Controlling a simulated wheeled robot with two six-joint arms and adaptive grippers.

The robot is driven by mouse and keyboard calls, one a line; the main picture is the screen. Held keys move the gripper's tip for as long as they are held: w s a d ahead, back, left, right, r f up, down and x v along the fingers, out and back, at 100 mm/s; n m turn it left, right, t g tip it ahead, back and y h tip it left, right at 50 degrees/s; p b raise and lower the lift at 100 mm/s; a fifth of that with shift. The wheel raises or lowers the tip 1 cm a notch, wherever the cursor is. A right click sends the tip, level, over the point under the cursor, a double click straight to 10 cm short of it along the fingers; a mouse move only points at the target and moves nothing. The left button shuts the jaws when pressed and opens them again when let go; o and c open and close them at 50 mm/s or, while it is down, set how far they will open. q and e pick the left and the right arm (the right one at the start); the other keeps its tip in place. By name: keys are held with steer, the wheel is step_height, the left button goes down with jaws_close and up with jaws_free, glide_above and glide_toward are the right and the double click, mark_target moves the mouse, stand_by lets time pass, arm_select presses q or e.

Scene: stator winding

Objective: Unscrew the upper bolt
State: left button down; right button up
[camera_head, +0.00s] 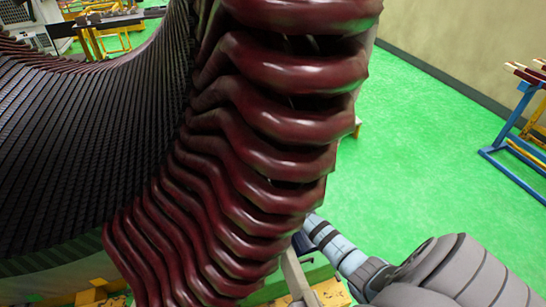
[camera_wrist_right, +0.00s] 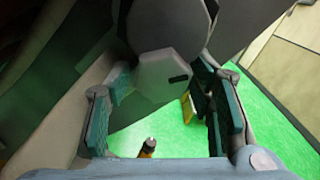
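A large grey hexagonal bolt head (camera_wrist_right: 176,80) shows in the right wrist view, on a grey rounded part (camera_wrist_right: 168,22). My right gripper (camera_wrist_right: 162,92) has its two teal-padded fingers on either side of the bolt head, near its left and right edges. The fingers are apart, with a gap visible on the right side; contact on the left cannot be told. In the head view, the stator (camera_head: 80,140) with dark red winding ends (camera_head: 270,110) fills the left and middle. The windings hide the bolt and my right gripper there. My left gripper is not in view.
The windings stand close beside my right arm at lower centre. Yellow parts (camera_head: 330,292) lie below it. A blue rack (camera_head: 510,150) stands at the far right. The green floor (camera_head: 430,150) between is mostly clear. A small orange and dark tip (camera_wrist_right: 148,147) shows below the bolt.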

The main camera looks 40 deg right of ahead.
steer(key=shift+s+r, duration=0.1)
steer(key=v, duration=1.2)
